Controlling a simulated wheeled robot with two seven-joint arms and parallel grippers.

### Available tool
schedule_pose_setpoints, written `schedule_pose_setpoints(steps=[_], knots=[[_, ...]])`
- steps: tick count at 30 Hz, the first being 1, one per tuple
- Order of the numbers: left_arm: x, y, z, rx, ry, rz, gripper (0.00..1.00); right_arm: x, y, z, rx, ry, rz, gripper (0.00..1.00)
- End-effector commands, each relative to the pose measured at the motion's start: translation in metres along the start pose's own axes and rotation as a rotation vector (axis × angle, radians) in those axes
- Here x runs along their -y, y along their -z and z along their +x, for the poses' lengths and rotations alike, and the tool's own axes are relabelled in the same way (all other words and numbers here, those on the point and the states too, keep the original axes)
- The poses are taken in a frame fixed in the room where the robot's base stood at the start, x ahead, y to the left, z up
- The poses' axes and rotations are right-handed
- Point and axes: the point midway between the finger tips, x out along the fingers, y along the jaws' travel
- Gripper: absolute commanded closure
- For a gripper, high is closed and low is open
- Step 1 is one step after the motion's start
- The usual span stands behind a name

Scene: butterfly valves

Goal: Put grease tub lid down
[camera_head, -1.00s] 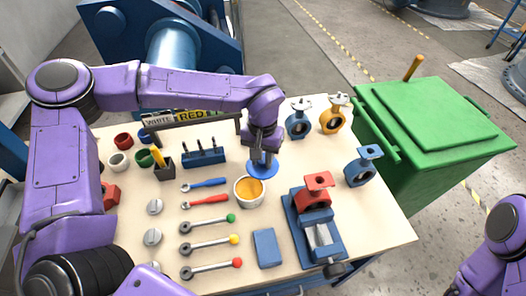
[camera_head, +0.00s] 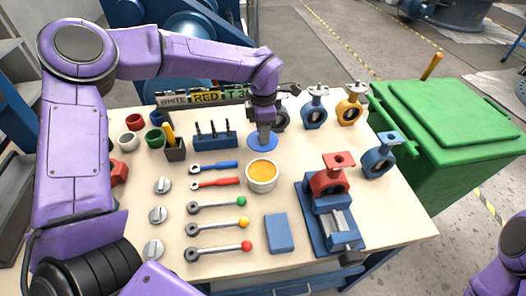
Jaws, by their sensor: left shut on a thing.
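The blue grease tub lid (camera_head: 257,145) is a flat disc at the back middle of the table, just behind the grease tub. The white grease tub (camera_head: 262,177) is uncovered and shows orange-yellow grease. My left gripper (camera_head: 264,138) points down and is shut on the lid from above. The lid looks level and very near the tabletop; I cannot tell whether it touches it. My right gripper is out of the picture; only part of my right arm shows at the lower right.
Blue (camera_head: 315,112) and yellow (camera_head: 350,108) valves stand at the back right. A vise (camera_head: 337,222) holds a red valve (camera_head: 331,180). Wrenches and levers lie left of the tub, beside a blue tool rack (camera_head: 208,140). A green bin (camera_head: 450,130) adjoins the table's right side.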

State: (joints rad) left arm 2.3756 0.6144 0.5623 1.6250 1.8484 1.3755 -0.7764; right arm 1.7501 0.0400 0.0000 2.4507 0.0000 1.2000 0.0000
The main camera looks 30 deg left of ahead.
Motion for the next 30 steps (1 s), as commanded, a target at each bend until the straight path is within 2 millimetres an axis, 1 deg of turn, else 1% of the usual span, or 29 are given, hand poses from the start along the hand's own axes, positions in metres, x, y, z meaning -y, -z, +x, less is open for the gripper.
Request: schedule_pose_setpoints(steps=[1,5,9,10,12,21,22,24,30], knots=[[0.001,0.001,0.01,-0.003,0.002,0.002,1.0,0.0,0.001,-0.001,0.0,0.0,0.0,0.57],[0.0,0.001,0.029,-0.002,0.001,0.002,1.0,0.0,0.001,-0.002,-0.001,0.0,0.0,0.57],[0.001,0.001,0.054,-0.002,0.002,0.003,1.0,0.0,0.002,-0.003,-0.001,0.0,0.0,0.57],[0.001,0.001,0.058,-0.002,0.001,0.003,1.0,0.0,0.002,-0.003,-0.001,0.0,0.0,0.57],[0.0,0.0,0.063,0.0,-0.001,0.004,1.0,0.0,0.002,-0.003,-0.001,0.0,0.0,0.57],[0.0,0.0,0.066,0.001,0.0,0.004,1.0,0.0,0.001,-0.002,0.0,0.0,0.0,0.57],[0.0,0.0,0.066,0.001,0.0,0.004,0.64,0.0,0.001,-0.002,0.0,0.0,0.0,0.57],[0.0,0.0,0.066,0.001,0.0,0.004,0.45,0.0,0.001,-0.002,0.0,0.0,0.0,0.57],[0.0,0.0,0.065,0.001,0.0,0.005,0.45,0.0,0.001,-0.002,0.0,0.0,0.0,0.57]])
